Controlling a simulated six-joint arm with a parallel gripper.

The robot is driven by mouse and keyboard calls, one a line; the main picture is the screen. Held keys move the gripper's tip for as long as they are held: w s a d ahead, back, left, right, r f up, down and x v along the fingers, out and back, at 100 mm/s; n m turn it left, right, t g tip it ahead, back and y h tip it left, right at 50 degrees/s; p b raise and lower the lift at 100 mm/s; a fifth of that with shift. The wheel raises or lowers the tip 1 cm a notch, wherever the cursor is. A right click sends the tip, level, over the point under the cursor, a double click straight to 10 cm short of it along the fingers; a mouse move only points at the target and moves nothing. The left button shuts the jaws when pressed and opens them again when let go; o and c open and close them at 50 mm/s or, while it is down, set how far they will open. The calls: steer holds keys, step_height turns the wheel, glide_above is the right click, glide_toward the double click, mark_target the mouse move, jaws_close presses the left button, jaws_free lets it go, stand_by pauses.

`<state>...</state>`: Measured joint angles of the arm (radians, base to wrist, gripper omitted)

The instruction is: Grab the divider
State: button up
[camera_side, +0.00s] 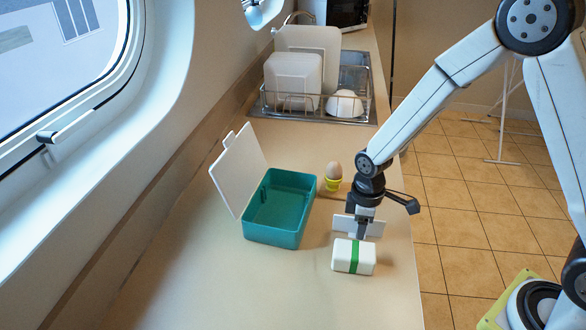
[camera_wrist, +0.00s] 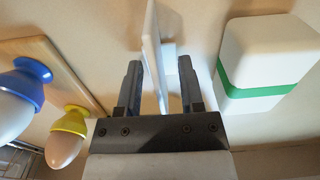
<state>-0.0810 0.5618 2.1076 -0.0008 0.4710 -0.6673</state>
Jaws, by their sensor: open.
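The divider (camera_side: 374,228) is a thin white upright panel standing on the counter, with a small white piece at its side. In the wrist view the divider (camera_wrist: 151,40) shows nearly edge-on. My gripper (camera_side: 361,234) is open and low over the divider, partly hiding it in the side view. In the wrist view my gripper (camera_wrist: 160,72) has one dark finger on each side of the panel, with a gap visible at the right finger. I cannot tell whether the left finger touches the panel.
A teal box (camera_side: 272,238) with its white lid (camera_side: 238,170) open stands to the left. A white block with a green band (camera_side: 342,255) is close in front. An egg in a yellow cup (camera_side: 333,184) stands behind; the wrist view adds a blue cup (camera_wrist: 32,72) and wooden board (camera_wrist: 50,58).

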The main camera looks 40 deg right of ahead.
steer(key=shift+f, duration=0.25)
stand_by(0.5)
steer(key=shift+c, duration=0.2)
jaws_close()
